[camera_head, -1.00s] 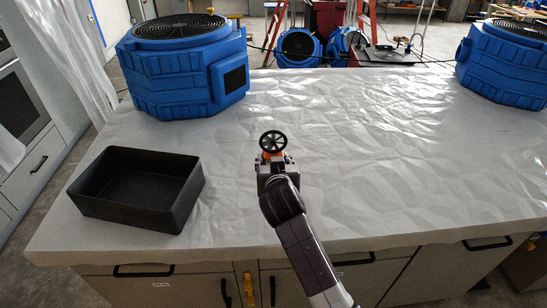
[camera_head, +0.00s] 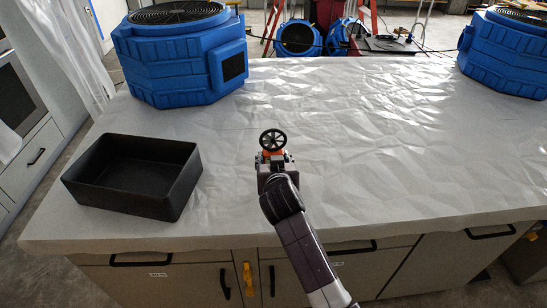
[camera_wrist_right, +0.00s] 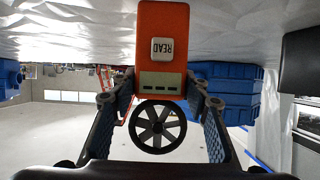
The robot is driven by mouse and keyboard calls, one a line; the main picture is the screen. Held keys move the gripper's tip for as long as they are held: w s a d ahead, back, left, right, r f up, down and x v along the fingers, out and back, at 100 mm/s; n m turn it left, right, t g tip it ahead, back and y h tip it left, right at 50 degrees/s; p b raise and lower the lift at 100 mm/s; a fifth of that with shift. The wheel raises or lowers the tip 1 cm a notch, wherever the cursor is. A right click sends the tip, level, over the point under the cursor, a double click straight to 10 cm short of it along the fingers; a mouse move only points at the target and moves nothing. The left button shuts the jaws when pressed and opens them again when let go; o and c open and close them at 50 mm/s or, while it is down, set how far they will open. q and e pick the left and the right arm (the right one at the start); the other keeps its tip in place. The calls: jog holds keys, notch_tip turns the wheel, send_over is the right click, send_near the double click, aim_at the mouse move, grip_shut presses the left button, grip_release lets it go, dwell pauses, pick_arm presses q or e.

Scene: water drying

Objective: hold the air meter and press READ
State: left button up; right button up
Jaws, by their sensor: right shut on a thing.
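The air meter (camera_head: 272,141) is in my right gripper (camera_head: 272,158), above the middle of the covered counter. Its black spoked vane wheel shows at the top, with a bit of the orange body below. The picture is upside down there, with the wheel at the lower end. The two fingers of the right gripper (camera_wrist_right: 158,97) stand on either side of the meter. Nothing touches the button. My left gripper is not in view.
A black open bin (camera_head: 135,176) stands at the left of the counter (camera_head: 400,150), which wears a wrinkled white sheet. Blue air movers stand at the back left (camera_head: 180,55) and back right (camera_head: 505,52). The counter right of my arm is clear.

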pick_arm(q)
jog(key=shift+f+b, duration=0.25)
jog(key=shift+b, duration=0.05)
dwell(0.6)
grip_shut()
dwell(1.2)
